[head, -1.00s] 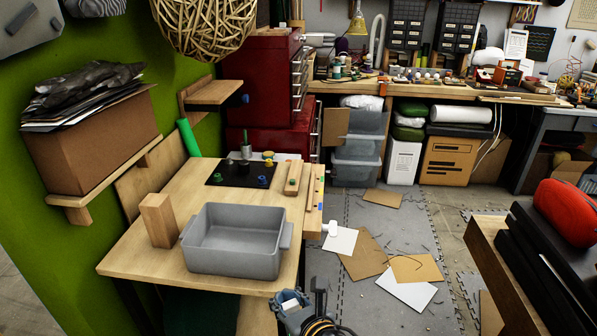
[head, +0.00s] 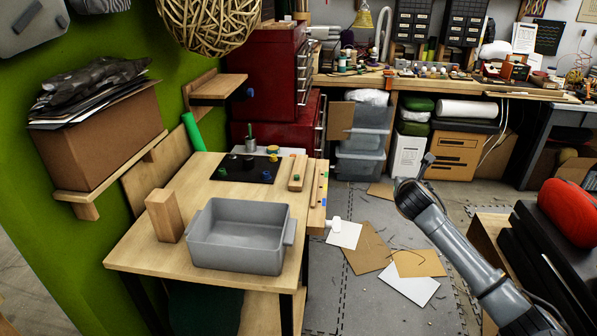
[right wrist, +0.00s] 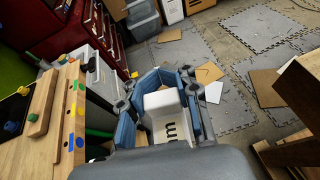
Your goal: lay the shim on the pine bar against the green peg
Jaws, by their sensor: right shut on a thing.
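The pine bar (head: 299,169) lies on the back right of the wooden table, and the small green peg (head: 297,180) stands on it. In the right wrist view, the bar (right wrist: 43,104) is at the left. My right gripper (right wrist: 168,98) is shut on the white shim (right wrist: 167,117), which has dark lettering. It holds the shim in the air, right of the table and apart from the bar. In the head view, the gripper (head: 427,162) is small and the shim cannot be made out. My left gripper is not in view.
A grey tub (head: 238,235) and a wooden block (head: 165,215) stand on the table. A black mat (head: 245,168) with several small knobs lies left of the bar. A strip with coloured marks (head: 318,190) runs along the right edge. Sheets (head: 367,252) lie on the floor.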

